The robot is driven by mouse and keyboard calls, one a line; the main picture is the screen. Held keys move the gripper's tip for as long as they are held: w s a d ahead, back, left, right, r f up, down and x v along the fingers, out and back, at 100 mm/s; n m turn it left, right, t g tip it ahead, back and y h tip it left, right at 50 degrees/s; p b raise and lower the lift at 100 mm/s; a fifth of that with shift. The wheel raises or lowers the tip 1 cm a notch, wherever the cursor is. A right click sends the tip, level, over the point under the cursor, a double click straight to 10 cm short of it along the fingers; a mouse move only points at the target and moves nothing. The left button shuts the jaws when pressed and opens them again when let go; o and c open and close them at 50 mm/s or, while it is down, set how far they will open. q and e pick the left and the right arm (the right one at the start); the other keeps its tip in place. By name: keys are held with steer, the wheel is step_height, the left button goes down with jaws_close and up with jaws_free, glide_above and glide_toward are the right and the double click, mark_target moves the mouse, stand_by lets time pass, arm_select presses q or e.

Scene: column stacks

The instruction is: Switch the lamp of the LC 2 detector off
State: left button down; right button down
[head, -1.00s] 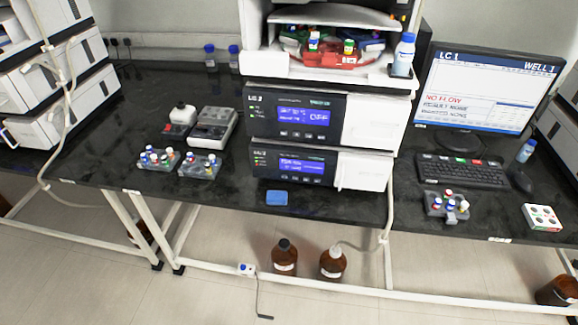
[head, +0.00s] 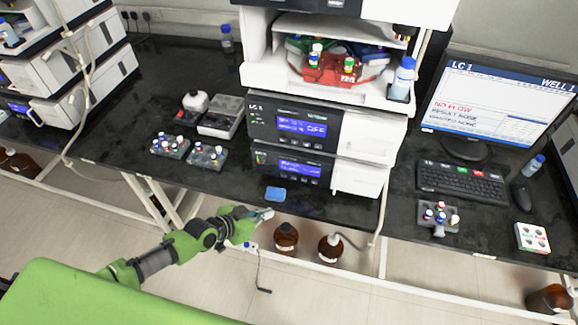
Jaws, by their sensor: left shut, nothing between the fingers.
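Which module is the detector, I cannot tell. My left gripper (head: 266,214) is shut and empty, in front of the bench's front edge, below the lower module and apart from it. My right gripper is not in view.
A blue pad (head: 275,194) lies at the bench's front edge, close to my left gripper. Vial racks (head: 206,158) stand left of the stack. A keyboard (head: 462,183) and monitor (head: 492,103) stand right. Brown bottles (head: 286,240) stand on the floor below.

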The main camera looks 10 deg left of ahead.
mark_target(284, 176)
arm_select(q)
steer(key=r, duration=0.2)
steer(key=d, duration=0.1)
steer(key=shift+w+d+r, duration=0.1)
steer(key=shift+w+r, duration=0.25)
steer(key=shift+r, duration=0.05)
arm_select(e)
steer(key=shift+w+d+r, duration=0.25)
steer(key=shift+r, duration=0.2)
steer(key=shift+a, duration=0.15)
